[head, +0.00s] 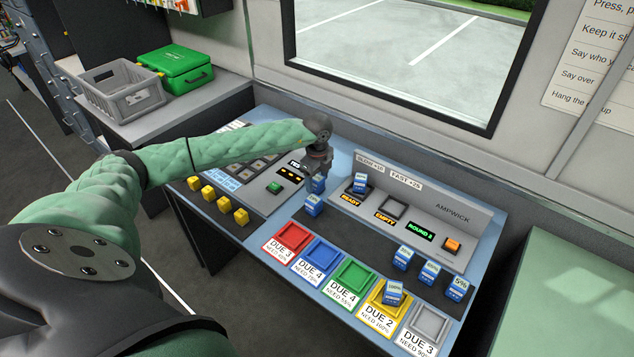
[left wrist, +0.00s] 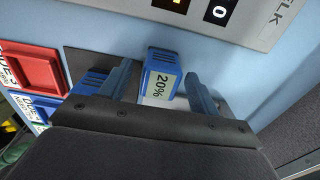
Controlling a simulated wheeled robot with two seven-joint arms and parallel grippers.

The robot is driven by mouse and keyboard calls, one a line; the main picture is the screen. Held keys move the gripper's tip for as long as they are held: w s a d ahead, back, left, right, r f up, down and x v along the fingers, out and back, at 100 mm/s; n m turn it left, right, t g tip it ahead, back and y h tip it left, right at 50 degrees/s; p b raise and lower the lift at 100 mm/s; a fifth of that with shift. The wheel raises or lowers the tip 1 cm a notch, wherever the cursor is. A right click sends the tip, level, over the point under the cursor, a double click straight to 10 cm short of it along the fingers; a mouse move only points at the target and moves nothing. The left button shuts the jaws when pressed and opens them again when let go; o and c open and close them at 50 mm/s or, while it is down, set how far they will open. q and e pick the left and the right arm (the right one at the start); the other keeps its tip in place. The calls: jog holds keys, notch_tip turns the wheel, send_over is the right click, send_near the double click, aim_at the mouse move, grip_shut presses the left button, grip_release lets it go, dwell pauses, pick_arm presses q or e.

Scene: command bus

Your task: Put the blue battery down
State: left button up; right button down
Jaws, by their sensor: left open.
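My left gripper (head: 319,168) is open, over the left end of the console. A blue battery (head: 318,184) is right below it. My right gripper is not in view.
The charger panel (head: 455,222) has a battery in its READY slot (head: 360,184); its EMPTY slot (head: 393,208) is bare. Several batteries (head: 428,273) stand on the right of the dark strip. Coloured trays line the front; the yellow one (head: 375,300) holds a battery.

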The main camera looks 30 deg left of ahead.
pick_arm(q)
jog(key=shift+f, duration=0.25)
jog(key=shift+c, duration=0.4)
jog(key=c, duration=1.1)
jog(key=shift+c, duration=0.3)
jog(key=shift+r, duration=0.15)
